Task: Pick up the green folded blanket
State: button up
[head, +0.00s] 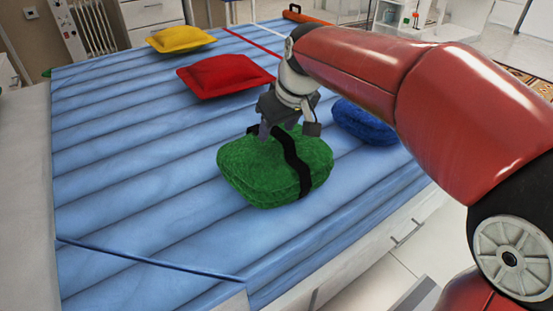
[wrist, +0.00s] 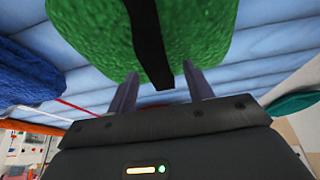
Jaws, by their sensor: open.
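The green folded blanket (head: 248,172) lies on the blue striped bed and has a black strap across it. My gripper (head: 279,132) is at the blanket's far upper edge, pointing down. In the wrist view the green blanket (wrist: 105,35) fills the top middle, with the black strap (wrist: 150,45) hanging down its face. The two fingers of my gripper (wrist: 158,90) stand apart with the strap's end between them. The gripper is open and holds nothing. I cannot tell whether the fingertips touch the blanket.
The blue mattress (head: 130,205) has free room left of the blanket. A red pillow (head: 225,75) and a yellow pillow (head: 180,39) lie farther back. A blue folded blanket (head: 362,122) lies to the right, partly behind my arm. A radiator (head: 70,30) stands at the back left.

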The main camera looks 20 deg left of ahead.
jog(key=x, duration=0.2)
jog(key=shift+w+a+f, duration=0.1)
jog(key=shift+w+f, duration=0.05)
jog(key=shift+f, duration=0.1)
jog(key=shift+c, duration=0.4)
grip_shut()
jog(key=shift+r, duration=0.1)
